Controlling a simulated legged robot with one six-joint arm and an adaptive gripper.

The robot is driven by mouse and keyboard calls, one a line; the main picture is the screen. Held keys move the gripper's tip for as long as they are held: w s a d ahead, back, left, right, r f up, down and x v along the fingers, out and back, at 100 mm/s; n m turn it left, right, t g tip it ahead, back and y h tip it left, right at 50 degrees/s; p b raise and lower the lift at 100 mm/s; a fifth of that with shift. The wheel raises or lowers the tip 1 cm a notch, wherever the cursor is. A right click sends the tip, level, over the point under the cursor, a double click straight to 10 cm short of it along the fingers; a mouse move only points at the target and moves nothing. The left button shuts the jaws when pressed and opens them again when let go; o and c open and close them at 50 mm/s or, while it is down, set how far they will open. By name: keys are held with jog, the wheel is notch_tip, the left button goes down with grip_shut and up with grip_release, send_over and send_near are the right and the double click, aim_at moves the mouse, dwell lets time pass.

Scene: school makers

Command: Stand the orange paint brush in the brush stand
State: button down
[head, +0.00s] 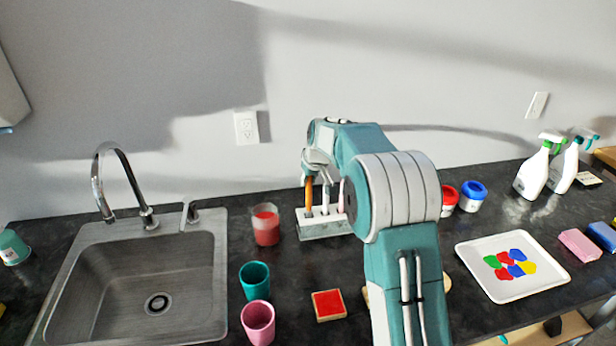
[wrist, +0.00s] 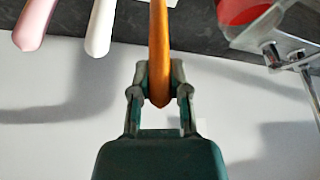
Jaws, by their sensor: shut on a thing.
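The orange paint brush (head: 309,193) is upright at the left end of the brush stand (head: 326,230). Its lower end is at the stand's top; I cannot tell how deep it sits in a hole. My gripper (head: 313,168) is above the stand, partly hidden by my arm. In the wrist view my gripper (wrist: 159,92) is shut on the orange brush's handle (wrist: 158,40) near its rounded end. A white brush (wrist: 101,27) and a pink brush (wrist: 38,22) stand beside it, apart from my fingers.
The sink (head: 150,280) is left. Paint jars (head: 472,196) and a palette tray (head: 505,285) are right. The wall is behind.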

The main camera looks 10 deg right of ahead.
jog(key=shift+f, duration=0.9)
jog(key=c, duration=0.5)
grip_release()
